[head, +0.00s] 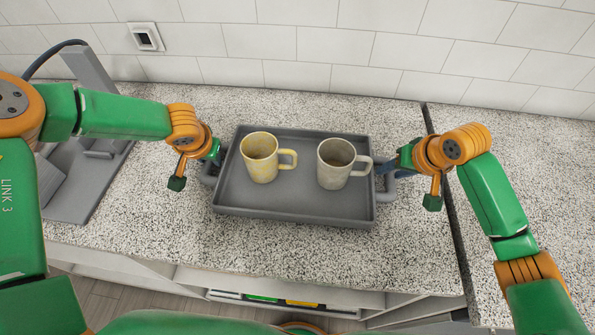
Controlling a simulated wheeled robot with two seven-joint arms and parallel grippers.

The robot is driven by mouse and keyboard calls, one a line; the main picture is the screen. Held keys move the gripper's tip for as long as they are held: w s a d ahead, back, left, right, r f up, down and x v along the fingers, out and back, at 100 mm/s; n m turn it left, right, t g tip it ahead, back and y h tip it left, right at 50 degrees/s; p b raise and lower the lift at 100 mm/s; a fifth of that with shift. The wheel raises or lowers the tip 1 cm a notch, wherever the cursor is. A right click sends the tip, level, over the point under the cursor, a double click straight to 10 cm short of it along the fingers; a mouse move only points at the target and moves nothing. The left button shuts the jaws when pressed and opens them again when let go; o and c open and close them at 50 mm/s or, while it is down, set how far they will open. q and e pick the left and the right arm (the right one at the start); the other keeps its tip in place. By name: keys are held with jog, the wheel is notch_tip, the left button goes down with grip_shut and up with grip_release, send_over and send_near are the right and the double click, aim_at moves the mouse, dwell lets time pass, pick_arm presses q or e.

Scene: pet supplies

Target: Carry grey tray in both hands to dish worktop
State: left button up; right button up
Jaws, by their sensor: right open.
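The grey tray (285,203) lies flat on a speckled worktop and has a loop handle at each end. A yellow mug (260,160) and a grey-beige mug (335,165) stand upright in it, handles to the right. My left gripper (214,158) is at the tray's left handle; its fingertips are partly hidden, so I cannot tell whether it grips. My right gripper (388,168) is open at the right handle, its dark fingers close to the tray's right edge.
A dark seam (450,210) divides the worktop on the right. A tiled wall (320,45) closes the back. An open compartment shows below the front edge.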

pick_arm(q)
jog(key=shift+f, duration=0.2)
pick_arm(e)
jog(key=shift+f, duration=0.2)
pick_arm(q)
grip_shut()
pick_arm(e)
grip_shut()
pick_arm(q)
jog(key=shift+r, duration=0.15)
pick_arm(e)
jog(key=shift+r, duration=0.15)
